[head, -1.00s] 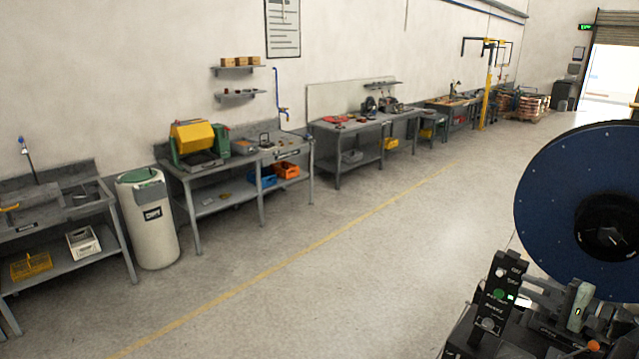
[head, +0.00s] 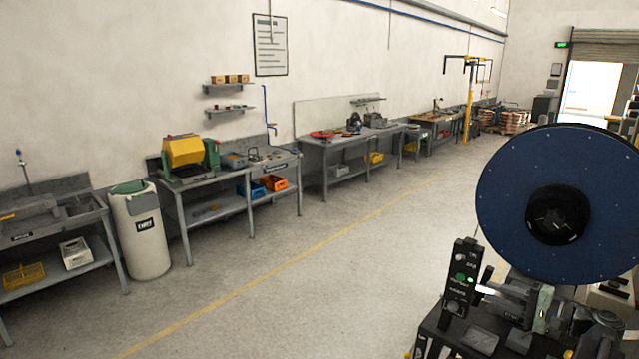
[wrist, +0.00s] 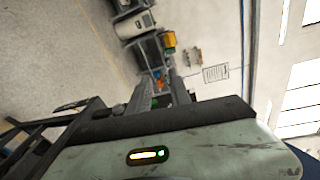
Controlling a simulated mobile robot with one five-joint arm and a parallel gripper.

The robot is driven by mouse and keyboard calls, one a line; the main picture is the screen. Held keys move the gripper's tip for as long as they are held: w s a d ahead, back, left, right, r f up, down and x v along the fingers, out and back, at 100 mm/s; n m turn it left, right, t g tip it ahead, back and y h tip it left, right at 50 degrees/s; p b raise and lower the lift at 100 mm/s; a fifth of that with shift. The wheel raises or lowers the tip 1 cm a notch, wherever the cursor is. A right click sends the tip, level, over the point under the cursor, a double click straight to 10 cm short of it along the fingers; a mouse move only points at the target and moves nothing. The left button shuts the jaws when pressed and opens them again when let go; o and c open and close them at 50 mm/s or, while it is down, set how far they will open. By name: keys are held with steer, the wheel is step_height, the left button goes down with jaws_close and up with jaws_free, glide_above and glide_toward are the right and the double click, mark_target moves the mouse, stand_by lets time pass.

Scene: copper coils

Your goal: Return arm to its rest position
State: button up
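My arm is folded low at the bottom right of the head view, with its pale grey-green casing (head: 543,308) in front of a dark machine. The same casing fills the bottom of the wrist view (wrist: 205,150), with a small lit orange and green lamp. Beyond its dark edge, two dark grey fingers of my gripper (wrist: 160,92) point away from the camera. They stand apart with background showing between them, and nothing is held.
A big blue disc (head: 510,200) and a black control panel (head: 461,280) stand close at the right. Workbenches line the wall, with a yellow drum (head: 183,153) and a white barrel (head: 147,240). The floor (head: 300,300) in the middle is clear.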

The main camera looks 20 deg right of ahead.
steer(key=w+a+f+n+g+y+b, duration=0.2)
steer(key=w+a+f, duration=0.25)
steer(key=a, duration=0.65)
steer(key=w+a+f+n+g+y+b, duration=0.1)
steer(key=w+a+f+n+g+b, duration=0.3)
steer(key=a, duration=0.7)
steer(key=w+a+f+g+y+b, duration=0.1)
steer(key=w+a+f+y, duration=0.3)
steer(key=a, duration=0.7)
steer(key=s+a+f+n+g+h+b, duration=0.3)
steer(key=a+f+g+h, duration=0.1)
steer(key=a+f, duration=0.6)
steer(key=s+a+f+n+g+h+b, duration=0.35)
steer(key=a+f, duration=0.35)
steer(key=a, duration=0.6)
steer(key=s+d+f+n+h, duration=0.1)
steer(key=s+d+f+h, duration=0.1)
steer(key=d+f+h, duration=0.2)
steer(key=d+h, duration=0.3)
steer(key=d, duration=0.2)
steer(key=shift+s+p, duration=0.15)
steer(key=shift+p, duration=0.25)
